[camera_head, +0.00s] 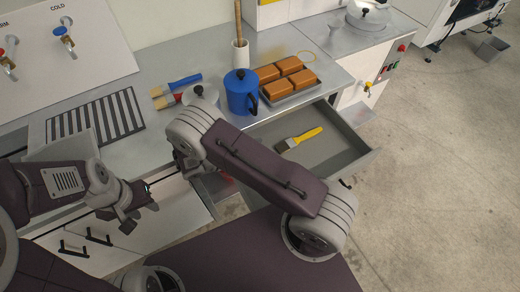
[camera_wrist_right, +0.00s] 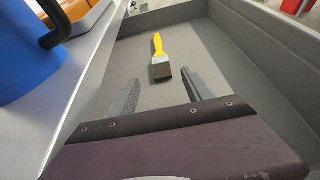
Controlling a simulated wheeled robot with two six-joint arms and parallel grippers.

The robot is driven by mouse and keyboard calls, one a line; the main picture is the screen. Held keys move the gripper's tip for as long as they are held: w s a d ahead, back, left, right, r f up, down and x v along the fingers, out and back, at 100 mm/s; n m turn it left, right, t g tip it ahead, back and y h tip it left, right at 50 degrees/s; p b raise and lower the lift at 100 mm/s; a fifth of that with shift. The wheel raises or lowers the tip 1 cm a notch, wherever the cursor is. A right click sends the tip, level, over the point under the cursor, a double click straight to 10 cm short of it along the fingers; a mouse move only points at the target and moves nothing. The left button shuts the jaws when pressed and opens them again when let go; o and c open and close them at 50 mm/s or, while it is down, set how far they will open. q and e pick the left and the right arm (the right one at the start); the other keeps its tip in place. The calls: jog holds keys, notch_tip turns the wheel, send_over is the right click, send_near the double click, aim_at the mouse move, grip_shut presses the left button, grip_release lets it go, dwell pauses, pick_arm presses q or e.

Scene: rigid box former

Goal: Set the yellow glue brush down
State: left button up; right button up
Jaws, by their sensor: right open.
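The yellow glue brush (camera_head: 304,137) lies flat inside the open grey drawer (camera_head: 345,150), its yellow handle pointing to the right in the head view. In the right wrist view the brush (camera_wrist_right: 158,58) rests on the drawer floor, handle away from me and grey-brown head nearer. My right gripper (camera_wrist_right: 156,90) is open and empty, its two fingers apart on this side of the brush head, not touching it. In the head view my right arm hides the right gripper. My left gripper (camera_head: 135,205) hangs at the left, in front of the cabinet, away from the brush; its jaw opening is unclear.
A blue jug (camera_head: 240,92) and a tray of orange-brown blocks (camera_head: 288,76) stand on the counter (camera_head: 150,62) above the drawer. The drawer walls surround the brush.

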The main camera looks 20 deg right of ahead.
jog(key=s+r+m+g+y, duration=0.1)
jog(key=s+m, duration=0.1)
jog(key=s+m+g+y, duration=0.1)
jog(key=s+m+y, duration=0.1)
jog(key=s+d+r+m+g+y, duration=0.1)
jog(key=m+g+y, duration=0.1)
jog(key=shift+s+r, duration=0.35)
jog(key=shift+s, duration=0.05)
jog(key=s+a+r+m+t+y, duration=0.3)
jog(key=r+m+y, duration=0.3)
jog(key=m, duration=0.7)
jog(key=t+y, duration=0.1)
jog(key=y, duration=0.1)
jog(key=shift+r+y, duration=0.15)
jog(key=shift+y, duration=0.25)
